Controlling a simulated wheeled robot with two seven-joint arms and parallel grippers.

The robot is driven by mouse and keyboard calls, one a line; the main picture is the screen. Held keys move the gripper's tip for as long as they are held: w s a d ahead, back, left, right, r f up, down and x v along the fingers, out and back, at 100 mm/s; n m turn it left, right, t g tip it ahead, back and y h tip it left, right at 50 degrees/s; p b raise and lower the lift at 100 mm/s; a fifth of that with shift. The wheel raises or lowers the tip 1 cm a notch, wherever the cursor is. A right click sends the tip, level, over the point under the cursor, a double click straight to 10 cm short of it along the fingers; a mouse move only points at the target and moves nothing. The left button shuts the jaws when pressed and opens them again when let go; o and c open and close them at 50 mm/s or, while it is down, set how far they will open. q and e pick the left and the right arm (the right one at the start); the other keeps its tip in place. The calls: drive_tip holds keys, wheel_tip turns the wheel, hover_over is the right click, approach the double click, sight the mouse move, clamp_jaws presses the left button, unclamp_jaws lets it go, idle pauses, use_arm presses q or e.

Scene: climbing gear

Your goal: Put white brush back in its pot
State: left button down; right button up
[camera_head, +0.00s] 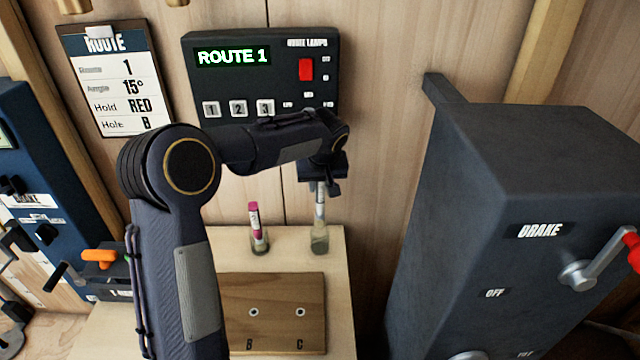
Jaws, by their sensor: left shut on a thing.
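My left gripper (321,181) points down at the back right of the pale wooden bench and is shut on the white brush (320,206). The brush is upright, with its upper part hidden in the jaws. Directly below it stands a small clear pot (320,243). The lower end of the brush meets the pot's mouth; I cannot tell how deep it sits inside. A second brush with a pink band (254,217) stands in another small pot (259,244) to the left. My right gripper is not in view.
A wooden hold board (275,285) with holes marked B and C lies in front of the pots. A dark box labelled ROUTE 1 (260,85) is on the wall behind. A large dark brake cabinet (500,200) stands right of the bench (340,310).

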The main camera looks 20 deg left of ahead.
sight(320, 211)
use_arm(q)
wheel_tip(320, 211, down, 7)
drive_tip(key=b, duration=0.3)
drive_tip(key=shift+s+r, duration=0.1)
drive_tip(key=shift+r, duration=0.1)
drive_tip(key=shift+f+b, duration=1.1)
drive_tip(key=shift+b, duration=0.15)
drive_tip(key=c, duration=1.1)
unclamp_jaws()
drive_tip(key=shift+c, duration=0.2)
